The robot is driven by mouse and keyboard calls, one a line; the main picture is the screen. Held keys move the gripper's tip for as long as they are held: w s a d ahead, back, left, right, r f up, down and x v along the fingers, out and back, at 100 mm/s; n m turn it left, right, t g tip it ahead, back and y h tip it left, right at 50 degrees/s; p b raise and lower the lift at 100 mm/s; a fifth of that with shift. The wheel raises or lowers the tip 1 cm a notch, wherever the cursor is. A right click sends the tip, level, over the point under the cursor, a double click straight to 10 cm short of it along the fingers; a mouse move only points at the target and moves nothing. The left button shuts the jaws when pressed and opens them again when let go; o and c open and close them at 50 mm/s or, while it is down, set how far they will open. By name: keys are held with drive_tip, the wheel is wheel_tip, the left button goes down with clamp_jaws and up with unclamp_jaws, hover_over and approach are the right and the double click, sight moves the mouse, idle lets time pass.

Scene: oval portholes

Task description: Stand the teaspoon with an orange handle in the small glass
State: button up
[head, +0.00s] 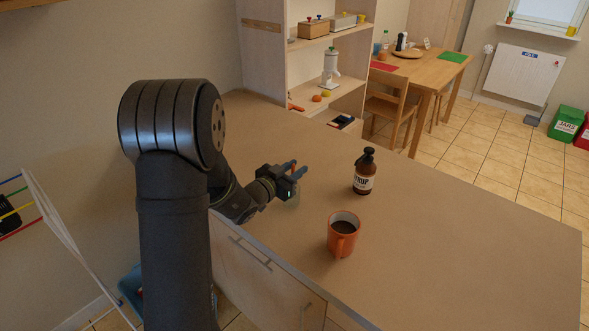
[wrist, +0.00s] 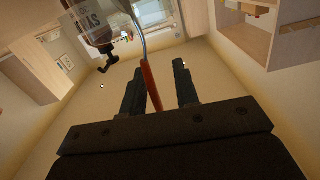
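The teaspoon's orange handle (wrist: 151,88) is between the two fingers of my gripper (wrist: 157,75) in the wrist view. It lies close to the left finger, with a gap to the right finger, so my gripper looks open around it. The grey metal shaft (wrist: 140,40) runs on from the handle towards the top edge. In the head view my gripper (head: 295,170) is above the counter, with a bit of orange between its fingers. A faint clear shape below it looks like the small glass (head: 293,201). The spoon's bowl is hidden, so I cannot tell whether it is inside the glass.
A brown syrup bottle (head: 364,176) with a pump stands right of my gripper. An orange mug (head: 342,236) of dark drink stands nearer the counter's front edge. The right part of the counter (head: 470,240) is clear. A shelf unit (head: 325,60) stands behind.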

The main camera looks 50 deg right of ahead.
drive_tip(key=shift+a, duration=0.1)
drive_tip(key=a, duration=1.7)
drive_tip(key=shift+r, duration=0.3)
drive_tip(key=d, duration=1.3)
drive_tip(key=shift+d+f, duration=0.2)
drive_tip(key=shift+f, duration=0.05)
drive_tip(key=shift+a, duration=0.15)
drive_tip(key=a, duration=1.1)
drive_tip(key=shift+r, duration=0.2)
drive_tip(key=d, duration=1.1)
drive_tip(key=shift+d+f, duration=0.15)
drive_tip(key=shift+f, duration=0.05)
idle(1.5)
